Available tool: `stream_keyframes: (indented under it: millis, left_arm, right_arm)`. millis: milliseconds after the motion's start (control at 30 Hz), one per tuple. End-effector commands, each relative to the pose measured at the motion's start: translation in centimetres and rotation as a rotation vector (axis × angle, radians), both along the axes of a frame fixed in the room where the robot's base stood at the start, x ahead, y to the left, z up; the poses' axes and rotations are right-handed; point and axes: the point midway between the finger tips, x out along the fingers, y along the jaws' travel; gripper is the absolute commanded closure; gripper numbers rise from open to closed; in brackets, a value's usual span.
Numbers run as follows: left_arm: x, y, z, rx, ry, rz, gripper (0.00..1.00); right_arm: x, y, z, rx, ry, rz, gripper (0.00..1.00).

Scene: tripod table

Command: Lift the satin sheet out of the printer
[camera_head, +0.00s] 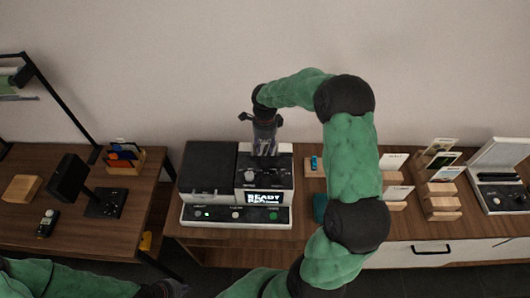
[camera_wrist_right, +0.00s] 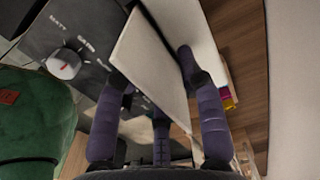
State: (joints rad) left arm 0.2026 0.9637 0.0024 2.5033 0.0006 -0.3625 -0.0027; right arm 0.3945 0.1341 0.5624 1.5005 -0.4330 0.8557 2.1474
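The printer (camera_head: 197,170) is a black and white machine on the middle table, with a lit "READY" display and several buttons along its front. Its dark panel, with a knob and finish labels, shows in the right wrist view (camera_wrist_right: 50,40). A pale sheet (camera_wrist_right: 150,55) stands close to that panel, between my right gripper's fingers (camera_wrist_right: 152,72). The fingers look apart, one on each side of the sheet; contact is unclear. In the head view my right gripper (camera_head: 265,148) points down at the printer's top rear. My left gripper (camera_head: 165,289) is low at the bottom edge, mostly cut off.
The left table holds a black stand (camera_head: 105,203), a wooden block (camera_head: 22,188) and a small organiser (camera_head: 122,160). A gap separates the tables.

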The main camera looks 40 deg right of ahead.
Motion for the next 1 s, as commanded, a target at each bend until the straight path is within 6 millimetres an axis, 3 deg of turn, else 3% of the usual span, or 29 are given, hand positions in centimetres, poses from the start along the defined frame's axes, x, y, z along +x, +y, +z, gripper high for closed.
stream_keyframes:
  millis: [267, 400, 433, 833, 1000]
  left_arm:
    - [0.0, 0.0, -0.1, 0.000, 0.000, 0.000, 1.00]
    - [0.0, 0.0, -0.1, 0.000, 0.000, 0.000, 1.00]
    - [0.0, 0.0, -0.1, 0.000, 0.000, 0.000, 1.00]
    - [0.0, 0.0, -0.1, 0.000, 0.000, 0.000, 1.00]
    - [0.0, 0.0, 0.2, 0.000, 0.000, 0.000, 1.00]
  right_arm:
    - [0.1, -0.1, -0.7, -0.001, -0.003, 0.000, 0.61]
    - [0.0, -0.1, -0.7, -0.001, -0.003, 0.000, 0.95]
    - [0.0, -0.1, -0.7, -0.001, -0.003, 0.000, 1.00]
    - [0.1, -0.1, -0.6, -0.001, -0.003, -0.001, 1.00]
    - [0.1, -0.1, 1.1, -0.002, -0.005, -0.001, 1.00]
